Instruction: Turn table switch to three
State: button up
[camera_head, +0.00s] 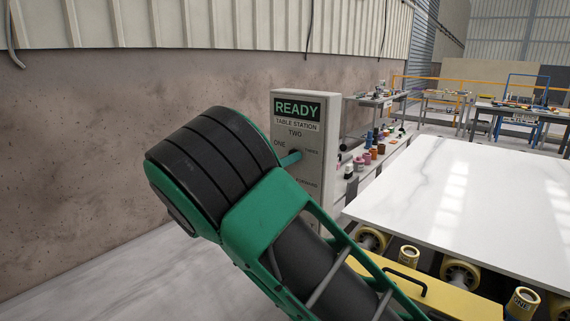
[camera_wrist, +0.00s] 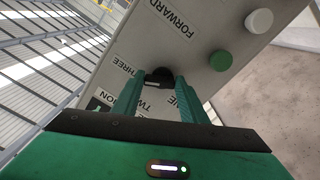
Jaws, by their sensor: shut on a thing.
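The table station panel (camera_head: 283,118) is a grey upright box with a green READY sign (camera_head: 297,109). Below are labels reading ONE, TWO and what looks like THREE around the table switch. In the wrist view the switch (camera_wrist: 158,75) is a small black knob with a pale mark. My gripper (camera_wrist: 160,83) reaches the panel with its two teal fingers on either side of the knob, shut on it. In the head view one teal finger (camera_head: 290,159) touches the switch area, and the knob is mostly hidden. I cannot tell which number the knob points to.
Below the switch, a green button (camera_wrist: 220,60) and a white button (camera_wrist: 259,21) stick out near a FORWARD label. A white stone slab (camera_head: 480,195) lies on a roller table at the right. A shelf with bottles (camera_head: 372,150) stands behind the panel.

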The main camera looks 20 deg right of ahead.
jog(key=shift+a+f, duration=0.1)
jog(key=shift+f, duration=0.15)
jog(key=o, duration=1)
jog(key=shift+r, duration=0.1)
jog(key=shift+o, duration=0.2)
jog(key=v, duration=1)
jog(key=shift+s+a, duration=0.15)
jog(key=shift+a, duration=0.15)
